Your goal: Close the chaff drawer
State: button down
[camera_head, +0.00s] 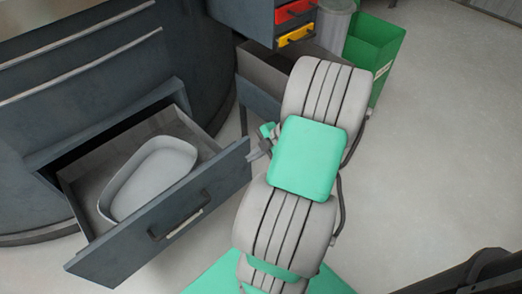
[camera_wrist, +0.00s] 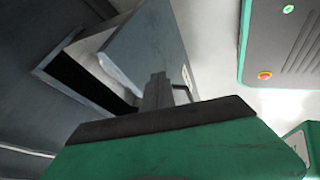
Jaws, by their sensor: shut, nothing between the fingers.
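A dark grey drawer (camera_head: 100,262) stands pulled out of the rounded cabinet at the left, with a dark handle and a small label on its front; the label is too small to read. A pale oval tub (camera_head: 150,180) sits inside it. My gripper (camera_head: 254,153) is shut and empty at the right end of the drawer front; I cannot tell whether it touches. In the wrist view the shut fingers (camera_wrist: 157,92) overlap the drawer front (camera_wrist: 150,45), with the handle (camera_wrist: 184,88) just right of them.
Another open compartment (camera_head: 262,70) lies behind my arm, below small red (camera_head: 295,11) and yellow (camera_head: 296,36) drawers. A green bin (camera_head: 375,45) and a grey bin (camera_head: 333,28) stand at the back.

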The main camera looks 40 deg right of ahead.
aim_at(233, 157)
jog(key=shift+w+a+f+b, duration=0.15)
jog(key=shift+w+f, duration=0.15)
jog(key=shift+w, duration=0.55)
jog(key=shift+w+a+f+b, duration=0.15)
jog(key=shift+w+f, duration=0.15)
jog(key=shift+w, duration=0.55)
jog(key=shift+w+a+f+b, duration=0.15)
jog(key=shift+w+f, duration=0.15)
jog(key=shift+w, duration=0.55)
